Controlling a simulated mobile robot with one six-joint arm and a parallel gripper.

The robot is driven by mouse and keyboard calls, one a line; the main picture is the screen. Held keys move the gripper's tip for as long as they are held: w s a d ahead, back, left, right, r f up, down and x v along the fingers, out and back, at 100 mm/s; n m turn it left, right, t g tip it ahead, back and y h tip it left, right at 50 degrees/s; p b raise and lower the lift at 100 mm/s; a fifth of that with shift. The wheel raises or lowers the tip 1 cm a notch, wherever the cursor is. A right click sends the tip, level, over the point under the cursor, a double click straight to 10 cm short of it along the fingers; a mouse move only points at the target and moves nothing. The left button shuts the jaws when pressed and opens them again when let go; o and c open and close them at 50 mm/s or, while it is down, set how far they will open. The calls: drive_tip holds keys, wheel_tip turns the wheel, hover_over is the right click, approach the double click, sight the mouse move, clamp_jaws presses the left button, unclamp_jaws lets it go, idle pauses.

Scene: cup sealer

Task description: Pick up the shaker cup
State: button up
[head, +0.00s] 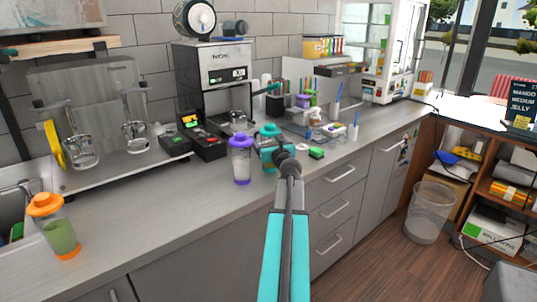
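Several shaker cups stand on the grey counter (150,215). One with a purple lid (240,160) is upright near the middle. One with a teal lid (267,143) stands just right of it, partly hidden behind the dark end of my arm. One with an orange lid and greenish contents (55,232) stands at the far left by the sink. My teal arm reaches up from the bottom toward the teal-lidded cup. My gripper (280,153) overlaps that cup in the picture. Its fingers are too small and dark to tell whether they are open or touching anything.
A cup sealer machine (215,75) stands at the back with dark boxes (205,138) before it. Glass mixer cups (80,150) are at the left. A green sponge (317,153) lies to the right. The counter front left of the purple cup is clear.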

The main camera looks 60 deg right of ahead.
idle(0.5)
drive_tip(key=c, duration=1.5)
drive_tip(key=shift+r+p, duration=1.1)
drive_tip(key=shift+r, duration=12.95)
